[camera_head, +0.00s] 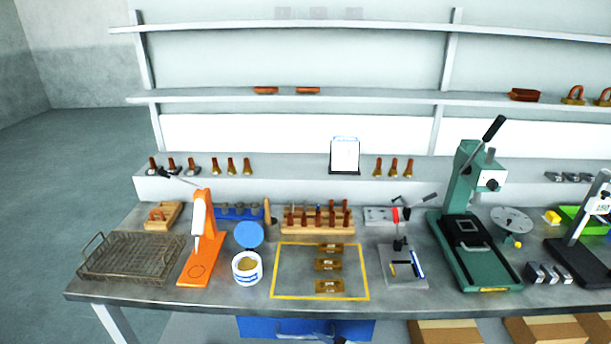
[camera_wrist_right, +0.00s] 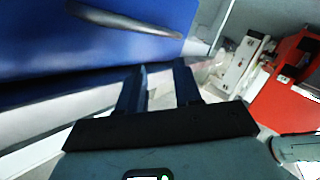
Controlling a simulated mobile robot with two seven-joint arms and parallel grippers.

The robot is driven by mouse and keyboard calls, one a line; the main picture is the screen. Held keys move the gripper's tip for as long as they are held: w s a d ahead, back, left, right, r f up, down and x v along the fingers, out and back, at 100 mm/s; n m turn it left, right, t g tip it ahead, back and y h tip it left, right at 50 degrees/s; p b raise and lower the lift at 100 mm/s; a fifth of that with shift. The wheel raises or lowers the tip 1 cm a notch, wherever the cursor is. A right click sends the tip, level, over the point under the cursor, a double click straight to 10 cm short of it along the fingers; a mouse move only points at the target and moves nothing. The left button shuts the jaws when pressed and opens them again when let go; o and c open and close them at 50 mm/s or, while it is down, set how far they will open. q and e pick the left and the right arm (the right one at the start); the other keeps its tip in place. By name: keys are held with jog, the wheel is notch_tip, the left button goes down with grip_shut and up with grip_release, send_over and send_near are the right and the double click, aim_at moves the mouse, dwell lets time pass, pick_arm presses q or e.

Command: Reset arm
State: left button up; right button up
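My right gripper (camera_wrist_right: 160,75) shows in the right wrist view. Its two dark fingers stand apart with nothing between them, so it is open and empty. It is just below a blue drawer front (camera_wrist_right: 100,40) with a grey handle, close to it; I cannot tell if they touch. In the head view neither arm is clearly seen, and my left gripper is not in view. A small dark shape at the bottom edge below the bench is too cut off to identify.
The grey workbench (camera_head: 150,288) holds a wire mesh basket (camera_head: 130,257), an orange stand (camera_head: 200,260), a white tub (camera_head: 247,268), a yellow-framed area (camera_head: 275,285) with brass parts, and a green press (camera_head: 470,250). A blue drawer (camera_head: 300,328) hangs under it. Cardboard boxes (camera_head: 445,332) stand below right.

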jog(key=s+d+f+m+g+h, duration=0.2)
jog(key=s+d+f+m+h, duration=0.3)
jog(key=s+f, duration=0.4)
jog(key=s+d+f+m+g+h, duration=0.2)
jog(key=s+f+m, duration=0.6)
jog(key=f, duration=0.1)
jog(key=s+d+f+m+g, duration=0.1)
jog(key=s+f+m+g, duration=0.1)
jog(key=s, duration=0.7)
jog(key=s+d+f+m+g+h, duration=0.1)
jog(key=s+m+g, duration=0.3)
jog(key=s, duration=0.6)
jog(key=shift+s+f+m+g+h, duration=0.3)
jog(key=shift+f+m+g, duration=0.05)
jog(key=shift+m+g, duration=0.05)
jog(key=shift+a, duration=0.15)
